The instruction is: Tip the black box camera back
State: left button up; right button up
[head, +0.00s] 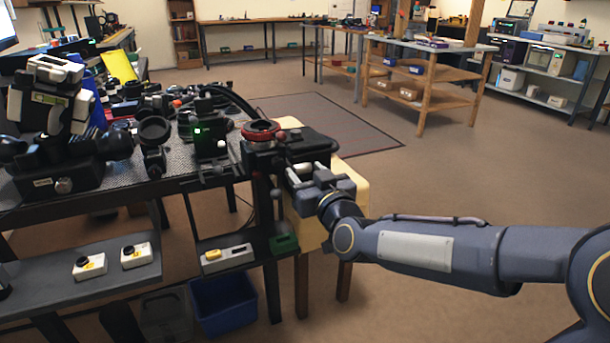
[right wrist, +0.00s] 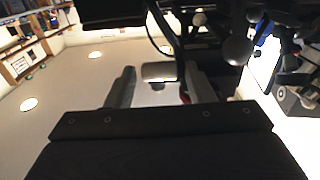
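A black box-shaped body (head: 312,144), which looks like the black box camera, sits at the right end of the bench beside a post with a red ring (head: 262,130). My right gripper (head: 303,172) is just below and in front of it. In the right wrist view, the gripper's two fingers (right wrist: 158,90) stand apart. A pale cylinder (right wrist: 158,70) shows between or just beyond them, and contact cannot be told. A dark box edge (right wrist: 112,12) fills the top of that view. My left gripper is not seen.
The bench (head: 170,190) is crowded with black camera parts, including a black device with a green light (head: 208,135). A blue bin (head: 222,300) stands below. A wooden stand (head: 350,185) is behind my right gripper. The floor to the right is clear.

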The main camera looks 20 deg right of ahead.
jog(key=shift+o, duration=1)
jog(key=shift+d, duration=0.4)
jog(key=shift+a, duration=0.1)
jog(key=shift+a, duration=0.15)
jog(key=shift+s, duration=0.1)
jog(key=s+p, duration=0.1)
jog(key=s, duration=0.6)
jog(key=shift+s+d, duration=0.3)
jog(key=shift+f, duration=0.15)
